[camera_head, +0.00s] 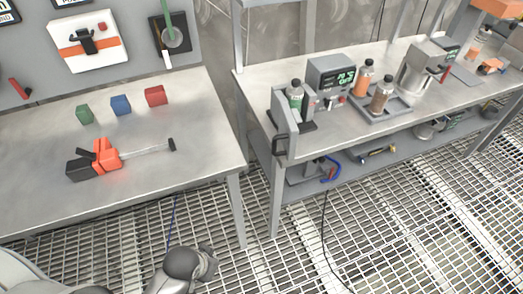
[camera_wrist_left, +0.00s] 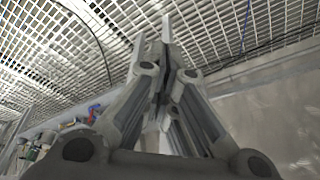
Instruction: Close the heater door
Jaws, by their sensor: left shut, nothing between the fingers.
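The heater is a grey box (camera_head: 332,74) with a green lit display, standing on the right-hand bench. Its grey door (camera_head: 284,128) stands open at the bench's front left edge, with a dark handle (camera_head: 280,146) on its outer side. A bottle with green contents (camera_head: 295,94) stands just behind the door. My left gripper (camera_wrist_left: 164,50) is shut and empty in the left wrist view, with the floor grating beyond it. In the head view part of my left arm shows low at the bottom, well below and apart from the door. My right gripper is in neither view.
Two bottles (camera_head: 364,78) (camera_head: 382,94), a grey tray (camera_head: 388,110) and a metal pot (camera_head: 414,82) stand right of the heater. The left table (camera_head: 170,190) holds three small blocks and an orange-black tool (camera_head: 102,156). A gap separates the benches above open floor grating.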

